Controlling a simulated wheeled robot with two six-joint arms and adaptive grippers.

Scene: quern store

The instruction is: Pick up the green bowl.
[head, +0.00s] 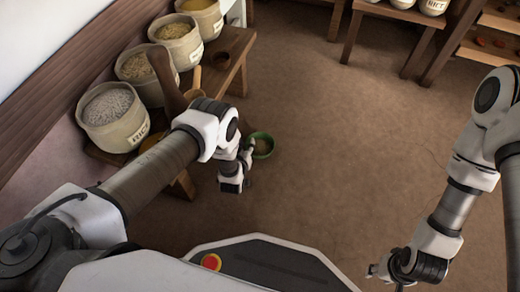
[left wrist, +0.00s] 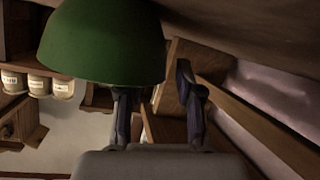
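The green bowl (head: 263,146) shows in the head view just right of my left gripper (head: 245,160), with floor behind it and a brownish inside. In the left wrist view the bowl (left wrist: 105,42) is large and close, rim toward the bottom of the picture. My left gripper (left wrist: 155,90) has its fingers apart. The bowl hides the tip of one finger; the other stands just right of the bowl's edge with a narrow gap. What bears the bowl cannot be seen. My right gripper (head: 383,279) is low at the right, fingers apart, empty, far from the bowl.
A wooden bench (head: 233,48) at the left carries several sacks of grain, such as a white one (head: 112,118), plus a dark tall object (head: 165,80) and a wooden scoop (head: 195,83). Shelves (head: 490,50) stand at the back right. The brown floor (head: 350,130) between is clear.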

